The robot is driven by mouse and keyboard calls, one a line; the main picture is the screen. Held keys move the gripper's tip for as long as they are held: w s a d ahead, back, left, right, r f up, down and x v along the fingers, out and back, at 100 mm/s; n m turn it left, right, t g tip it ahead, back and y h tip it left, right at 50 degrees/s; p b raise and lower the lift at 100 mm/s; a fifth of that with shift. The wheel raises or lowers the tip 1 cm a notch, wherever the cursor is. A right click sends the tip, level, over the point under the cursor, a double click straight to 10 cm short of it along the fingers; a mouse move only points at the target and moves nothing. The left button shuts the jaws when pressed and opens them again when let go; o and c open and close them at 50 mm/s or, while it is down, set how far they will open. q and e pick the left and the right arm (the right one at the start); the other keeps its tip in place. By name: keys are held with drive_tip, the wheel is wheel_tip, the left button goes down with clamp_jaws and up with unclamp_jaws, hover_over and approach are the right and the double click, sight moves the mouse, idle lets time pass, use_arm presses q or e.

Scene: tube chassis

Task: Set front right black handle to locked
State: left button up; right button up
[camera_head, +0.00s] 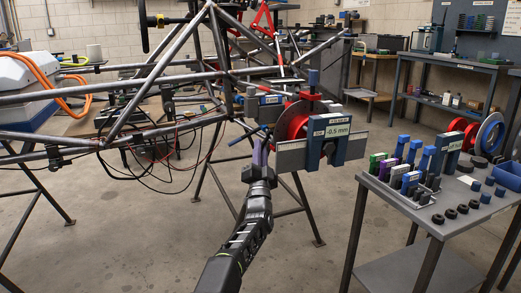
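My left arm comes up from the bottom middle, and its black gripper (259,166) is beside the lower left of the grey plate of the front hub assembly. A purple-grey upright piece (259,153) shows at the fingertips; I cannot tell if it is held. The hub has a red disc (293,120) and a blue block (338,134) labelled "-0.5 mm". A dark part (329,151) shows low on the block's left; I cannot tell if it is the black handle, or its setting. My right gripper is not in view.
The tube chassis (150,77) stands on dark trestles at left and centre. A grey side table (400,204) at right holds blue, green and purple blocks and several black rings. Thin cables hang below the chassis. The concrete floor between trestles and table is clear.

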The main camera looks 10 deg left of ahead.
use_arm(q)
drive_tip(key=o, duration=0.5)
drive_tip(key=shift+c, duration=0.2)
drive_tip(key=p+v, duration=0.4)
drive_tip(key=v, duration=0.3)
drive_tip(key=shift+s+f, duration=0.25)
drive_tip(key=shift+s, duration=0.05)
drive_tip(key=shift+d, duration=0.1)
